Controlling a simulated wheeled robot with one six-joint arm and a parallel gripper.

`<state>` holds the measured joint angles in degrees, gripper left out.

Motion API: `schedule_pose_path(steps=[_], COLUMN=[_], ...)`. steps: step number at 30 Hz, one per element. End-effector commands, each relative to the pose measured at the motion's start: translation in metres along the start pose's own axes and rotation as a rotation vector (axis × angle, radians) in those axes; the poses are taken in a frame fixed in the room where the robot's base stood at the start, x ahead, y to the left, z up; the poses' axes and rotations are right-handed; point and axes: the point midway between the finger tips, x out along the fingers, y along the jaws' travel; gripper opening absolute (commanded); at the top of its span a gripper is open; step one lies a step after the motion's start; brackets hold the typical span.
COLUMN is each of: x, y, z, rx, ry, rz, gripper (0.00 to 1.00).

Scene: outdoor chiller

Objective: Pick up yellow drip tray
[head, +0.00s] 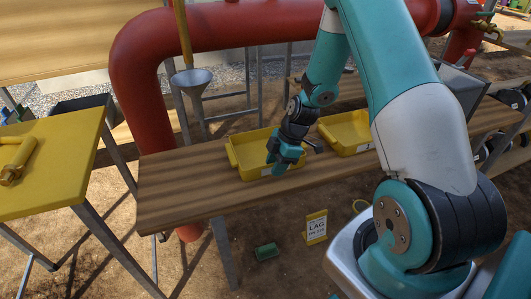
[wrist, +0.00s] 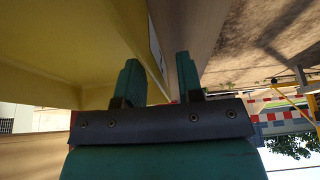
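Two yellow trays sit on the wooden bench (head: 175,190) in the head view: a left tray (head: 240,153) with a small handle at its left end, and a right tray (head: 345,137), partly hidden by my arm. My gripper (head: 279,168) is at the near wall of the left tray, pointing down. In the wrist view, the two green fingers of my gripper (wrist: 157,62) stand apart. The yellow tray (wrist: 60,60) fills the left side, and its labelled wall runs between the fingers. I cannot tell whether either finger touches it.
A red pipe (head: 140,75) arches behind the bench. A grey funnel (head: 192,80) hangs left of the trays. A yellow table (head: 50,160) bearing a yellow fitting (head: 14,160) stands left. A yellow sign (head: 316,227) and a green block (head: 267,251) are on the ground. The bench's left end is bare.

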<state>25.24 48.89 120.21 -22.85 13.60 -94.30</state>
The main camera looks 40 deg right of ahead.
Motion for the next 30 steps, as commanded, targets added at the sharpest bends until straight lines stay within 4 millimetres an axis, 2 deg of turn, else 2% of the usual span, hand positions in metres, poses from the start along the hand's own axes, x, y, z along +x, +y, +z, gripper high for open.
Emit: schedule_pose_path(steps=[3, 4, 8, 20, 23, 30], x=[-0.001, -0.001, -0.001, -0.005, -0.018, -0.064], y=[0.0, 0.0, 0.0, 0.001, 0.002, 0.001], z=[0.0, 0.0, 0.0, -0.002, -0.007, -0.026], rx=[0.0, 0.0, 0.0, -0.001, -0.002, -0.002], ry=[0.0, 0.0, 0.0, 0.001, 0.0, 0.0], rz=[0.001, 0.0, 0.001, 0.003, 0.005, 0.006], gripper=[0.34, 0.29, 0.0, 0.0, 0.0, 0.0])
